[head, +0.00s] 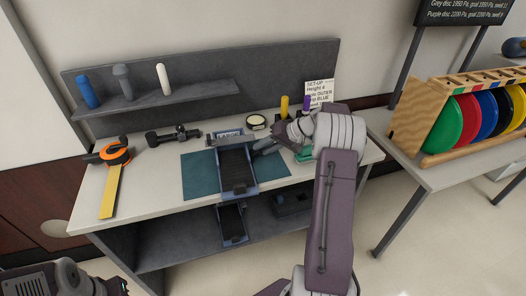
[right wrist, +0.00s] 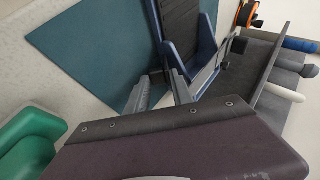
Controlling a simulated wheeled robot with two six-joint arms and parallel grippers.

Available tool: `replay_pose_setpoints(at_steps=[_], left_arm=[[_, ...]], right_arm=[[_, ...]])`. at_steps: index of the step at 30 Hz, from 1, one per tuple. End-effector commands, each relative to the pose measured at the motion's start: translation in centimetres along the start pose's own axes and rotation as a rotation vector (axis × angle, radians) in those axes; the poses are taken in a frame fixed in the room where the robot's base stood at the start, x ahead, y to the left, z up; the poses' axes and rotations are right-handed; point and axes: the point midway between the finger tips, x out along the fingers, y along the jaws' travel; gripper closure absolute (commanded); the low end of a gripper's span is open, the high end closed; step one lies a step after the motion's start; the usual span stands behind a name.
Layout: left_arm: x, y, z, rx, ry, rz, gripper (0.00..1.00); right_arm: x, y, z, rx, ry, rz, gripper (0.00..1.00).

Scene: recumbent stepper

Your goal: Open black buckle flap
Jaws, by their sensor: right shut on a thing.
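A blue-framed foot pedal (head: 249,170) with a black tread lies on a teal mat (head: 200,176) on the bench, under a plate marked LARGE. My right gripper (head: 258,148) is at the pedal's right side. In the right wrist view the jaws (right wrist: 167,76) are close together beside the blue pedal frame (right wrist: 208,38), shut on a small dark piece. This piece appears to be the black buckle flap, but the fingers largely hide it. I cannot tell how far the flap is lifted.
An orange tape measure (head: 115,154) and a black clamp-like tool (head: 173,135) lie left of the mat. A shelf (head: 155,99) with upright handles stands behind. A green object (right wrist: 28,143) is near my right wrist. Coloured discs (head: 467,121) stand on the right table.

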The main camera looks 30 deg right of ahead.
Motion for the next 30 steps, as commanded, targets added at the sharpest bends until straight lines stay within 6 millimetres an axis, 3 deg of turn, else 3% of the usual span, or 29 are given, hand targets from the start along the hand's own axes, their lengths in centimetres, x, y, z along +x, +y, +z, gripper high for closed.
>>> replay_pose_setpoints(at_steps=[18,19,21,30], left_arm=[[0.54,-0.01,0.06,0.000,0.000,0.000,0.64],[0.54,-0.01,0.06,0.000,0.000,0.000,0.64],[0.54,-0.01,0.06,0.000,0.000,0.000,0.64],[0.52,-0.01,0.06,0.000,0.000,0.000,0.64]], right_arm=[[0.27,0.45,0.33,0.017,-0.009,-0.034,1.00],[0.28,0.45,0.34,0.017,-0.009,-0.034,0.70],[0.28,0.45,0.34,0.017,-0.009,-0.033,0.55],[0.19,0.35,0.18,0.016,-0.004,-0.034,0.55]])
